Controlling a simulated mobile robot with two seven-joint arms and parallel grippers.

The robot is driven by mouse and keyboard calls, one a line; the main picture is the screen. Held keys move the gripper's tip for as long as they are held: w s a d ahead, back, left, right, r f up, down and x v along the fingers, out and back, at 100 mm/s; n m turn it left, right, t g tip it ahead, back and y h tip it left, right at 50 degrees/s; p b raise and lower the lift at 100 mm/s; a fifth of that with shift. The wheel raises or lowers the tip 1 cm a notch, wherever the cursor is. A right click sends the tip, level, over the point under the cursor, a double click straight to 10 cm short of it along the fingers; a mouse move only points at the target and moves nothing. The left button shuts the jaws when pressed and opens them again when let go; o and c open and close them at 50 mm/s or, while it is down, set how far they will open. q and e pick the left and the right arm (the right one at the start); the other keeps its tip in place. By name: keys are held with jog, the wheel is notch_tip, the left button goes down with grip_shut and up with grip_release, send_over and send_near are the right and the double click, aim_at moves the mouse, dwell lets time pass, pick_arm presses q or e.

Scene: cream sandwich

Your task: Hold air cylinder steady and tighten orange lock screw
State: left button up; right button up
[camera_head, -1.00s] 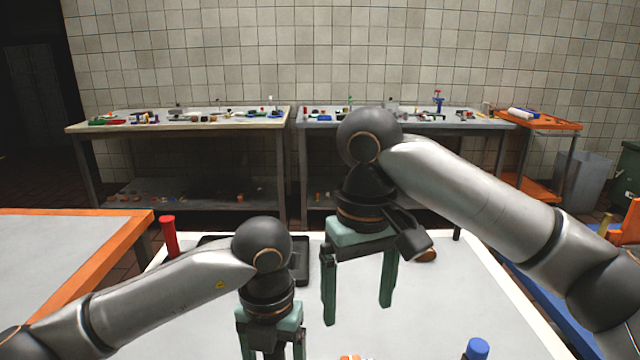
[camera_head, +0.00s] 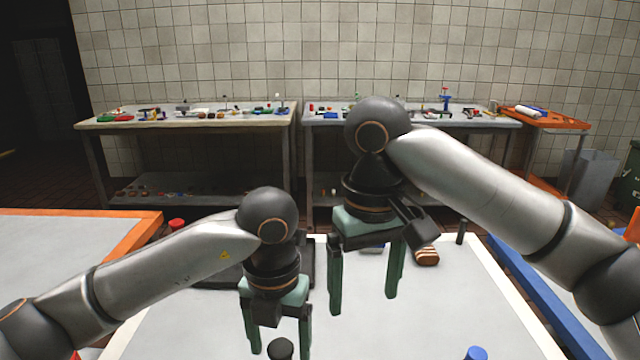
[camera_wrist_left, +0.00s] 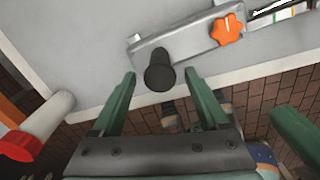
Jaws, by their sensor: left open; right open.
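A grey metal bar (camera_wrist_left: 185,45) lies on the white table in the left wrist view. A black upright knob or cylinder (camera_wrist_left: 159,70) stands on it, and an orange star-shaped screw (camera_wrist_left: 227,29) sits farther right on it. I cannot tell for sure which part is the air cylinder. My left gripper (camera_wrist_left: 160,84) is open, its fingers either side of the black knob with gaps. In the head view my left gripper (camera_head: 279,343) has the knob's top (camera_head: 280,348) between its fingers. My right gripper (camera_head: 363,303) is open and empty above the table, to the right. The orange screw is out of the head view.
A black tray (camera_head: 205,277) lies behind my left arm. A brown striped object (camera_head: 427,256), a black post (camera_head: 461,233) and a blue cap (camera_head: 475,353) are on the right. A red-capped cylinder (camera_wrist_left: 20,146) is at left. The table's middle right is clear.

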pick_arm(q)
jog(key=shift+r+p, duration=0.55)
jog(key=shift+r, duration=0.75)
jog(key=shift+o, duration=0.2)
jog(key=o, duration=0.3)
